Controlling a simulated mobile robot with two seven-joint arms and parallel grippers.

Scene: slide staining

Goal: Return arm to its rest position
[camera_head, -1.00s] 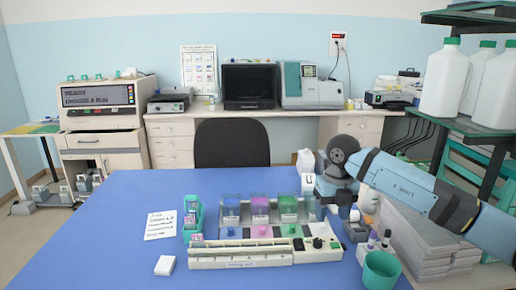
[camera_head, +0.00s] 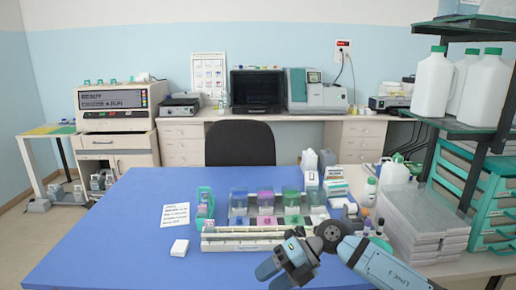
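My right arm comes in from the lower right. Its gripper (camera_head: 273,275) is near the front edge of the blue table, in front of the white staining rack. Its two blue-grey fingers point down and to the left, apart, with nothing visible between them. Behind it stand the staining jars: blue (camera_head: 238,203), purple (camera_head: 265,203) and green (camera_head: 291,203). The long white rack (camera_head: 228,243) lies in front of the jars, its right end partly hidden by my arm. My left gripper is not in view.
A green slide holder (camera_head: 205,203), a paper note (camera_head: 175,215) and a white block (camera_head: 180,248) are on the left of the blue table (camera_head: 110,245). Bottles and stacked clear trays (camera_head: 425,220) crowd the right. The table's left part is clear.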

